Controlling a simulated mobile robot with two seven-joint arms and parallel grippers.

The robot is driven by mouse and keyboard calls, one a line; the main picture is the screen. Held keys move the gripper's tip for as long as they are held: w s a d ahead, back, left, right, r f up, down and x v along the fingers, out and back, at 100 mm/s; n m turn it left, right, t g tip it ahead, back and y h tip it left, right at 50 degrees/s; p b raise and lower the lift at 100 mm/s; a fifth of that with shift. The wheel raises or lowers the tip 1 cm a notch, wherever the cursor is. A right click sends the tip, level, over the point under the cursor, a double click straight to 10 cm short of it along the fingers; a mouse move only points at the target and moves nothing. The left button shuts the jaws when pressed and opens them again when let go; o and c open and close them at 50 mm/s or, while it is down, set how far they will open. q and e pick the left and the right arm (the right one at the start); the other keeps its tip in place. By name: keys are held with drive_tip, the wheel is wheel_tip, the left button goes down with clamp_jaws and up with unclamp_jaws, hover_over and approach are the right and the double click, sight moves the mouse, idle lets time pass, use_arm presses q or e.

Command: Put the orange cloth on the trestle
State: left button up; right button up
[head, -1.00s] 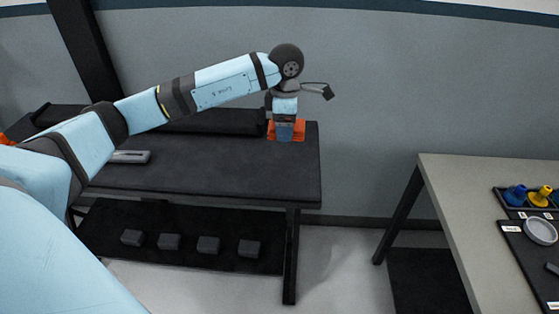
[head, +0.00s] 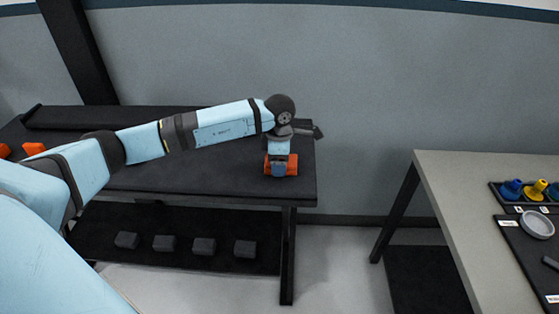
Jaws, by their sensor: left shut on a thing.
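The orange cloth (head: 292,164) is a small folded piece at the right end of a dark padded table (head: 220,179), which looks like the trestle. My left gripper (head: 279,173) points down and is shut on the cloth, which shows on both sides of the fingers. The cloth is over the tabletop near its right front corner. I cannot tell whether it touches the top. My right gripper is not in view.
A long black roll (head: 150,117) lies along the table's back. Orange pieces (head: 34,148) show at far left. Several dark blocks (head: 164,243) sit on the lower shelf. A grey table (head: 445,190) with trays stands at right, beyond a floor gap.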

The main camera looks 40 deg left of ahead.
use_arm(q)
drive_tip(key=shift+f, duration=0.15)
drive_tip(key=o, duration=0.9)
drive_tip(key=shift+r, duration=0.2)
